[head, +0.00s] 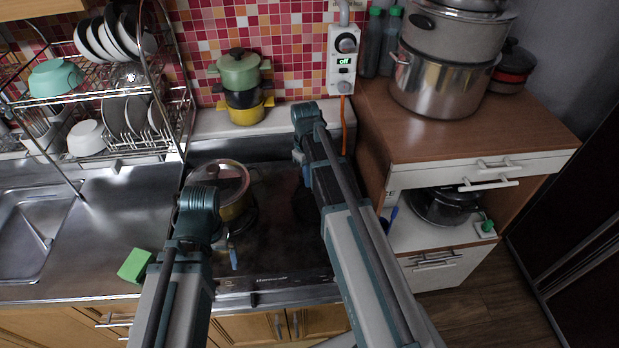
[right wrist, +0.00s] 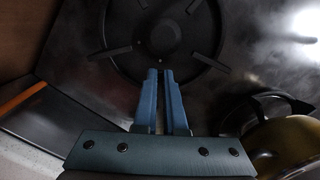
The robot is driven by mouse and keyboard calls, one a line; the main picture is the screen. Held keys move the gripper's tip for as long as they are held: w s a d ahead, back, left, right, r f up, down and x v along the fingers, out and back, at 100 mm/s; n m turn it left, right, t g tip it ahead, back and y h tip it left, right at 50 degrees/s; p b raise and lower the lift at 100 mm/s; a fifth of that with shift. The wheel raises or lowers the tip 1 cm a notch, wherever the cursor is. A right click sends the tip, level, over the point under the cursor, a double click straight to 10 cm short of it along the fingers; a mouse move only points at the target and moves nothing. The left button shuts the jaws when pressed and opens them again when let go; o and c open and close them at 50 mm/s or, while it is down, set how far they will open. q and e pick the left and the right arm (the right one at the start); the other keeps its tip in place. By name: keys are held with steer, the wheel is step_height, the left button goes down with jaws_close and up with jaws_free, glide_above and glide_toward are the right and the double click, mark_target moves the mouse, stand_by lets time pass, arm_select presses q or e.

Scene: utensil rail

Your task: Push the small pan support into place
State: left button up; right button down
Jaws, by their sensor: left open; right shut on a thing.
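The small pan support (right wrist: 205,60) is a dark ring with several prongs, seen from above in the right wrist view on the dark hob. My right gripper (right wrist: 161,74) is shut at its near edge, its blue fingers almost together, apparently around a prong; the fingertips hide the contact. I cannot tell whether the support sits level or centred. In the head view my right arm covers most of that burner. My left gripper (head: 233,262) hangs over the front left of the hob, open and empty, partly hidden by its own wrist.
A lidded pot (head: 234,208) stands on the left of the hob (head: 272,245), close to both arms. An orange cord (head: 344,125) hangs behind. A wooden cabinet (head: 450,135) with a large steel pot (head: 440,85) borders the right. A green sponge (head: 135,266) lies on the left counter.

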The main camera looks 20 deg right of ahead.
arm_select(q)
steer(key=shift+f+b, duration=0.6)
steer(key=shift+f, duration=0.1)
arm_select(e)
steer(key=shift+f, duration=0.7)
steer(key=c, duration=0.9)
jaws_free()
arm_select(q)
steer(key=shift+r, duration=0.1)
arm_select(e)
steer(key=shift+r, duration=0.1)
arm_select(q)
step_height(320, 180, up, 14)
steer(key=p, duration=1.3)
steer(key=shift+p, duration=0.4)
arm_select(e)
steer(key=r, duration=0.9)
steer(key=w+r, duration=0.1)
steer(key=r, duration=0.3)
steer(key=shift+a+r, duration=0.15)
steer(key=shift+r, duration=0.2)
arm_select(q)
steer(key=shift+f, duration=0.2)
